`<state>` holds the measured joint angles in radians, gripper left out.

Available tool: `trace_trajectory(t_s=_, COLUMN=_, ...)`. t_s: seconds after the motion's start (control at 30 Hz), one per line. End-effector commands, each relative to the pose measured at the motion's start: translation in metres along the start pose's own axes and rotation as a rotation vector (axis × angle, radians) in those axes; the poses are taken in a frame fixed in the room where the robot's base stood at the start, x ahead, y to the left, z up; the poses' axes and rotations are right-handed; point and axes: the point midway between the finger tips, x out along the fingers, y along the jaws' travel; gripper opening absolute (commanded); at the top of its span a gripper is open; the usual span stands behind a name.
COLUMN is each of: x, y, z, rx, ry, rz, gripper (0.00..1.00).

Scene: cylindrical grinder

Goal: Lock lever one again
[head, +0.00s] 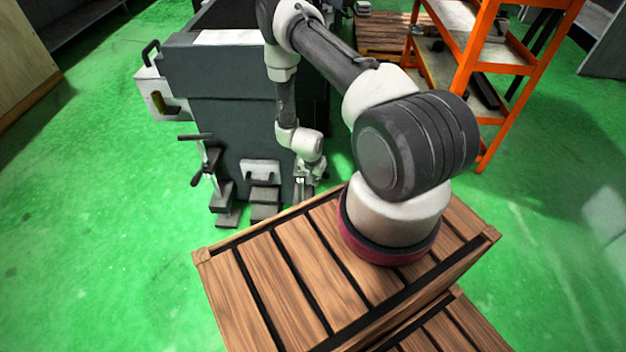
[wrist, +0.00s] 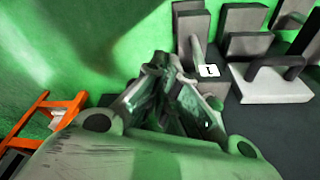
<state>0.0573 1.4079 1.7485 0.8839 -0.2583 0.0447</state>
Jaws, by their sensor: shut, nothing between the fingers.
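A white tag marked 1 (wrist: 209,71) shows in the wrist view, tilted, on the dark side of the machine (head: 235,125). A pale grey bar (wrist: 197,48), apparently lever one, stands beside the tag in front of a grey block. My gripper (wrist: 162,62) is shut and empty, its fingertips left of the bar and tag in the picture. In the head view my gripper (head: 308,178) is low beside the machine's right front corner. The lever is too small there to read its position, and I cannot tell whether the fingers touch it.
Grey blocks and a pale plate with a dark handle (wrist: 275,70) lie right of the tag. A handled stand (head: 205,170) is at the machine's left. An orange shelf (head: 480,65) stands right. A slatted wooden crate (head: 260,265) is in front; green floor is open left.

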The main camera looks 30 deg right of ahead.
Motion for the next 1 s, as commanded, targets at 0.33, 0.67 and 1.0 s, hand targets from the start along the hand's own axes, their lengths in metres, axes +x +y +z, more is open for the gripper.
trace_trajectory(t_s=0.33, x=0.002, y=0.000, z=-0.004, rx=0.000, ry=-0.001, rz=0.000, gripper=0.00)
trace_trajectory(t_s=0.67, x=0.005, y=0.006, z=-0.016, rx=-0.130, ry=-0.001, rz=-0.032, gripper=0.00)
trace_trajectory(t_s=1.0, x=0.010, y=0.009, z=-0.035, rx=-0.308, ry=0.000, rz=-0.079, gripper=0.00)
